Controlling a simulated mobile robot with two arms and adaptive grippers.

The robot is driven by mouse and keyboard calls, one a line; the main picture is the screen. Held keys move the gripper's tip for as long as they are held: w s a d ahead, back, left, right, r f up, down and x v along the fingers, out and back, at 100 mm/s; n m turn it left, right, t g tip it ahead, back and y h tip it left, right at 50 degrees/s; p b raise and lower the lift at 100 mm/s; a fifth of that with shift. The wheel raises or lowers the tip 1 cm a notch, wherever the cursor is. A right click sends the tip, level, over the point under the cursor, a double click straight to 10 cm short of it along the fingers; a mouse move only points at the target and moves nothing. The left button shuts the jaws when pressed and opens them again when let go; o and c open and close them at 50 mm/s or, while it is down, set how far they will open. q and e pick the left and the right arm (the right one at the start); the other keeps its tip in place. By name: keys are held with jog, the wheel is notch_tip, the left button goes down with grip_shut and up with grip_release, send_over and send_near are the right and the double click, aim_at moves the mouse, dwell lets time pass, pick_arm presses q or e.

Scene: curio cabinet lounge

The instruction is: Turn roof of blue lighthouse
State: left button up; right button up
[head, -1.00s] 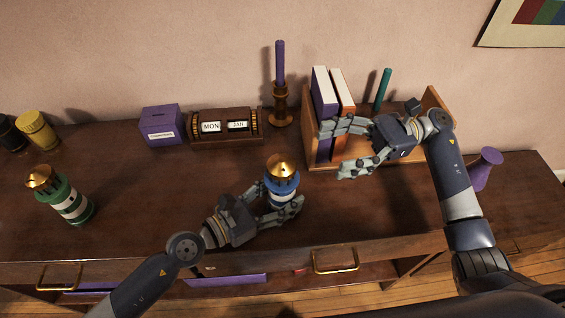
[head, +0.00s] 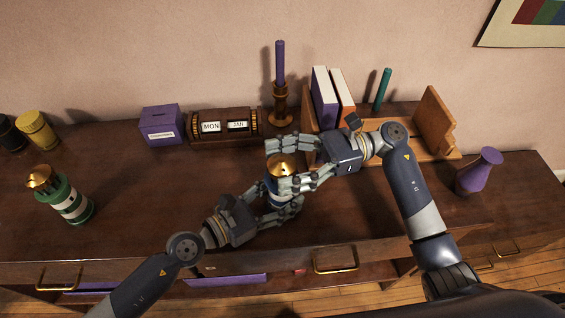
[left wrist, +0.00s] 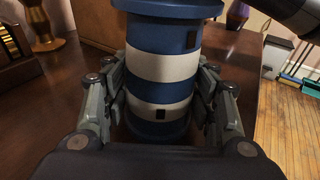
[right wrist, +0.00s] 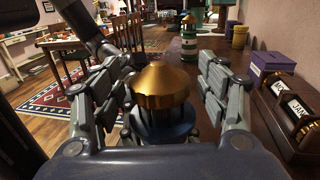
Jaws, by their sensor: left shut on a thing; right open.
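The blue lighthouse (head: 271,190) stands upright on the dark wooden cabinet top, mostly covered by my grippers in the head view. Its blue and white striped body (left wrist: 162,68) fills the left wrist view. My left gripper (head: 281,212) is shut on the lower body, a finger on each side. The gold roof (head: 282,167) caps the top. My right gripper (head: 296,164) is open, its fingers on either side of the roof. In the right wrist view the roof (right wrist: 161,88) sits between the spread fingers, with gaps visible on both sides.
A green and white lighthouse (head: 66,200) stands at the left. Behind are a purple box (head: 162,125), a calendar block (head: 224,127), a candle holder (head: 281,104) and a wooden book stand (head: 435,120). A purple vase (head: 479,171) is at the right.

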jog(key=shift+a, duration=0.1)
jog(key=c, duration=1.1)
jog(key=shift+s+f+m+t, duration=0.1)
jog(key=shift+m+t, duration=0.2)
jog(key=shift+t, duration=0.1)
jog(key=m+t, duration=0.2)
jog(key=t, duration=0.2)
jog(key=shift+s+f+m, duration=0.1)
jog(key=shift+m, duration=0.2)
jog(key=m+t, duration=0.1)
jog(key=t, duration=0.1)
jog(key=m+t+h, duration=0.1)
jog(key=m+t, duration=0.1)
jog(key=t, duration=0.1)
jog(key=shift+m+t, duration=0.3)
jog(key=m+t+h, duration=0.2)
jog(key=t, duration=0.1)
jog(key=m+t+h, duration=0.2)
jog(key=m+t, duration=0.1)
jog(key=shift+a+h, duration=0.2)
jog(key=shift+h, duration=0.1)
jog(key=shift+m+t+h, duration=1)
jog(key=shift+h, duration=0.1)
jog(key=shift+m+t+h, duration=0.3)
jog(key=shift+h, duration=0.1)
jog(key=shift+d, duration=0.1)
